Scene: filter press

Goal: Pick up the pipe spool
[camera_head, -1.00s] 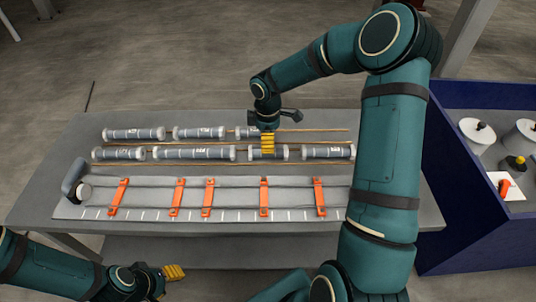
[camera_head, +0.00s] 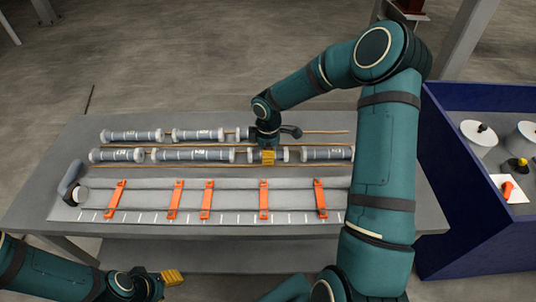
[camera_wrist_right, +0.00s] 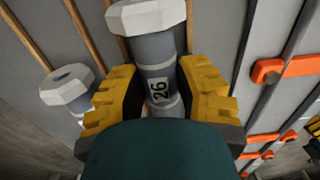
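Several grey pipe spools with white flanged ends lie in two rows on the table. A short spool in the near row (camera_head: 282,156) is under my right gripper (camera_head: 267,157), which partly hides it.
A grey mat with rods and orange clamps (camera_head: 264,200) lies on the table (camera_head: 40,190) in front of the spools. A blue bin (camera_head: 437,215) with white parts stands at the right.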

